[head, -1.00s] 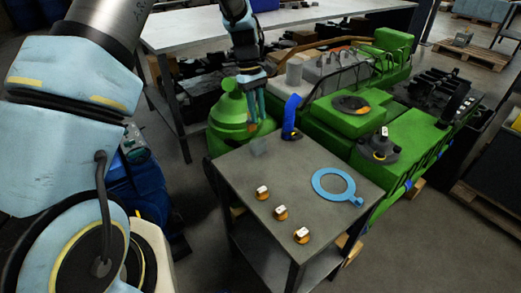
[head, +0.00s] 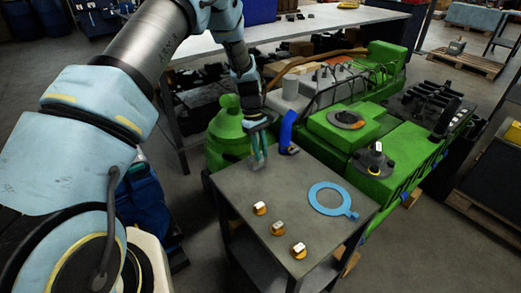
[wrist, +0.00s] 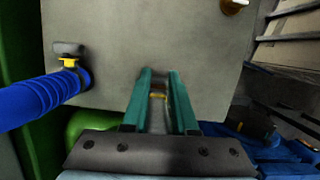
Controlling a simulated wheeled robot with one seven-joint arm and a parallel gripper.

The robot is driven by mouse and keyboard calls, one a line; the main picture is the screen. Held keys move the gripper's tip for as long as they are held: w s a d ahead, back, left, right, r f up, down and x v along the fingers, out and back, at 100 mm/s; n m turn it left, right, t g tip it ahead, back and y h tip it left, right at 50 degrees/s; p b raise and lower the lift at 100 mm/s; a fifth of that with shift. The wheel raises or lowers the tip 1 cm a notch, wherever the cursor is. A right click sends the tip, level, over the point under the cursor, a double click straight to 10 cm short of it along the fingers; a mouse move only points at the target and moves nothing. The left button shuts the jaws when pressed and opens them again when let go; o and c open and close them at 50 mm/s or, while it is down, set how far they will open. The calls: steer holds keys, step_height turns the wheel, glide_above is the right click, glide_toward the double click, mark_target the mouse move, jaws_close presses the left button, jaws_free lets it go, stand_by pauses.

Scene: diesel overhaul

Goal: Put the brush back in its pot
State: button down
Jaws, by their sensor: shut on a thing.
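My gripper (head: 259,164) points down at the far left corner of the grey table. In the wrist view its teal fingers (wrist: 159,75) are shut on a narrow dull thing with a yellow band (wrist: 158,96). I take it for the brush, but the fingers hide most of it. I cannot make out a brush pot clearly in either view.
A green engine (head: 385,150) stands along the right. The table's middle is clear.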

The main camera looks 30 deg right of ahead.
steer(key=c, duration=0.7)
jaws_free()
